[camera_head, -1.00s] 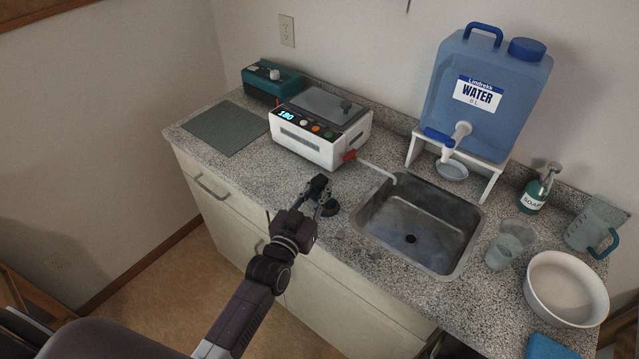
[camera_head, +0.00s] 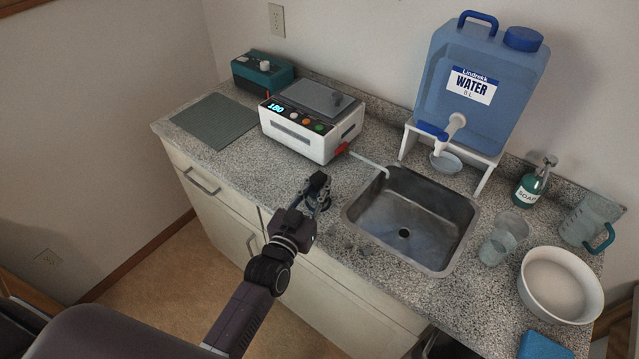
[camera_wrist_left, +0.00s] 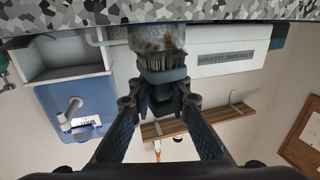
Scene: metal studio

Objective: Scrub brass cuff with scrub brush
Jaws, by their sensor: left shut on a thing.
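My left gripper (camera_head: 318,188) is low over the counter, left of the sink, and it also shows in the left wrist view (camera_wrist_left: 160,95). It is shut on the scrub brush (camera_wrist_left: 164,76), a dark blue block with greyish bristles. The brass cuff (camera_wrist_left: 157,37), a brownish, mottled metal cylinder, is right at the bristle ends in the left wrist view. The bristles look to touch its side. In the head view a dark round shape shows by the fingertips, but cuff and brush cannot be told apart there. My right gripper is not in view.
The steel sink (camera_head: 446,230) lies just right of the gripper. A white ultrasonic cleaner (camera_head: 333,143) stands behind, its spout pipe reaching toward the sink. A water tank (camera_head: 475,110), soap bottle (camera_head: 529,190), clear cup (camera_head: 495,248) and white bowl (camera_head: 590,308) stand to the right.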

